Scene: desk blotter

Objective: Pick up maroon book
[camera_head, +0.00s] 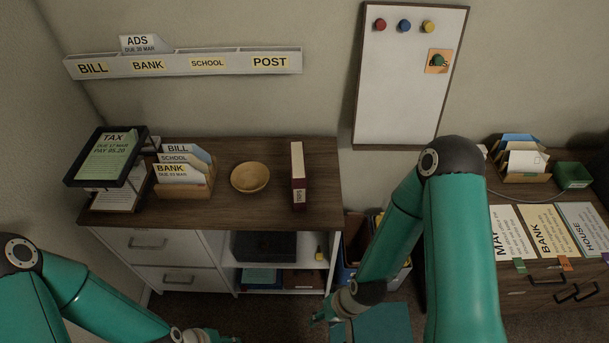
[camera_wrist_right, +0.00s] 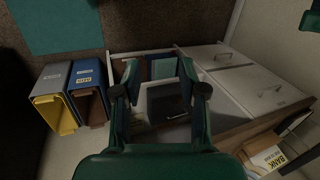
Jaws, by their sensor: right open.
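The maroon book (camera_head: 299,190) stands upright near the right end of the wooden cabinet top, with its pale page edges showing. It is not seen in the right wrist view. My right gripper (camera_head: 318,318) is low in front of the cabinet's right end, below the book and apart from it. In the right wrist view the two fingers of the right gripper (camera_wrist_right: 159,72) are spread, with nothing held between them. The end of my left arm (camera_head: 200,336) is at the bottom edge, and its fingers are too cut off to judge.
A wooden bowl (camera_head: 250,177) sits left of the book. A letter sorter (camera_head: 184,190) and a paper tray (camera_head: 106,157) stand further left. The shelves below hold a dark box (camera_head: 263,246). Bins (camera_wrist_right: 89,85) stand beside the cabinet. A desk (camera_head: 543,297) is at the right.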

